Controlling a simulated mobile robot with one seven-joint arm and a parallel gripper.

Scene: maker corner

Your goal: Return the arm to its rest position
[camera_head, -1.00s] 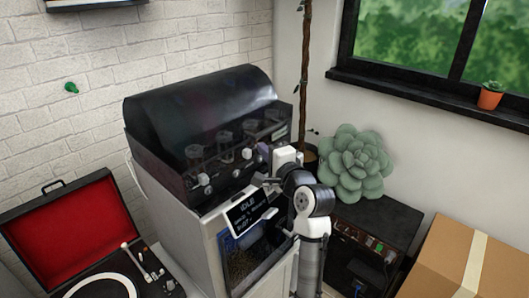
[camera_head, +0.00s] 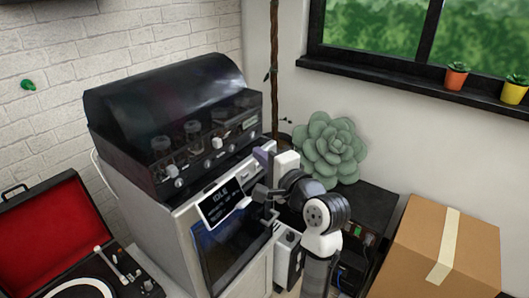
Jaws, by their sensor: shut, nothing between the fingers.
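My arm rises from the lower middle of the head view, with white and dark grey links. Its end, my gripper (camera_head: 262,197), is beside the right front of the machine (camera_head: 150,215). The fingers are small and dark in this view, and they look shut and empty. The machine has a white body, a dark glossy hood (camera_head: 165,100) and a tilted display (camera_head: 222,203) reading "IDLE". My gripper is close to the display's right side; I cannot tell whether they touch.
An open red-lined record player (camera_head: 50,235) stands at left. A green succulent (camera_head: 333,150) sits on a black box (camera_head: 375,215) behind my arm. A cardboard box (camera_head: 420,250) is at right. Potted plants (camera_head: 456,77) stand on the windowsill.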

